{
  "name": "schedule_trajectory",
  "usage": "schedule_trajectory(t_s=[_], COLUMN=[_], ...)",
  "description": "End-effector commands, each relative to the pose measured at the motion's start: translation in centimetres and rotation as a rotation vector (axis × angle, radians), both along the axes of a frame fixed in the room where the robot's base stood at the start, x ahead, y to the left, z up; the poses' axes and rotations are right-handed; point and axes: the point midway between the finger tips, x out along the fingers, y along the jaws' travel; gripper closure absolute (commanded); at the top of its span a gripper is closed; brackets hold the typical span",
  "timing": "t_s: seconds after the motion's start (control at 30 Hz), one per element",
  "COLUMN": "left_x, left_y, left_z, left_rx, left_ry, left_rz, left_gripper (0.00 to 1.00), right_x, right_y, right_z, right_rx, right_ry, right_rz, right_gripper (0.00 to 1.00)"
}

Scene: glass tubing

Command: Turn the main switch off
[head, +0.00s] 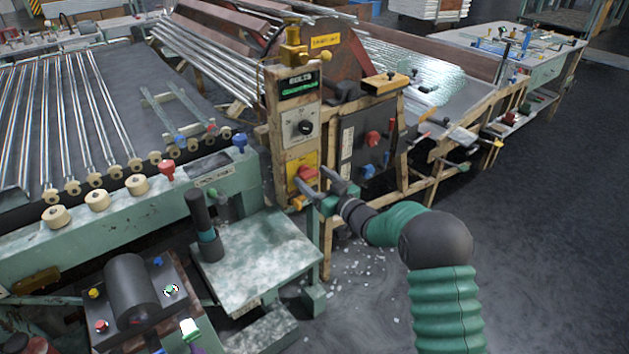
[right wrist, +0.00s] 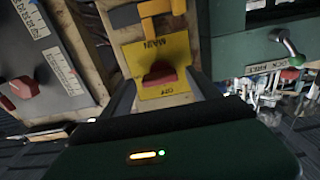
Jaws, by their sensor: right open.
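The main switch is a red knob (head: 307,174) on a yellow plate on the front of a wooden control post. It also shows in the right wrist view (right wrist: 159,73), where the plate carries the words MAIN and OFF, upside down. My right gripper (head: 313,181) is open in front of the plate. In the right wrist view its two fingers (right wrist: 160,92) stand to either side of the red knob with nothing held. I cannot tell whether they touch it. My left gripper is not in view.
Above the switch are a black dial (head: 305,128) and a lit display (head: 299,83). Right of the post, a dark panel (head: 352,150) carries red and blue knobs. A green side table (head: 255,262) stands to the left. Glass bits lie on the floor.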

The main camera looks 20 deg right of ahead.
Motion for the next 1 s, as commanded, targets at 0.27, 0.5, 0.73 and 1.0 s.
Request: schedule_trajectory(t_s=[0.27,0.5,0.73,1.0], left_x=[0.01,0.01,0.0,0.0], left_y=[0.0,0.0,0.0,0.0], left_z=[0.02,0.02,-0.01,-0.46], left_rx=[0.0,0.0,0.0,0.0], left_ry=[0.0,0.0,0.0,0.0], left_rz=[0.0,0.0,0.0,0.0], left_gripper=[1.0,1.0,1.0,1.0], right_x=[-0.02,-0.04,-0.04,-0.04], right_y=[-0.02,-0.05,-0.07,-0.04], right_z=[0.03,0.04,0.04,-0.01], right_rx=[-0.001,-0.001,-0.003,-0.067], right_ry=[0.0,-0.001,-0.002,-0.026], right_rz=[0.0,0.0,-0.001,-0.001], right_gripper=[0.46,0.78,0.91,0.91])
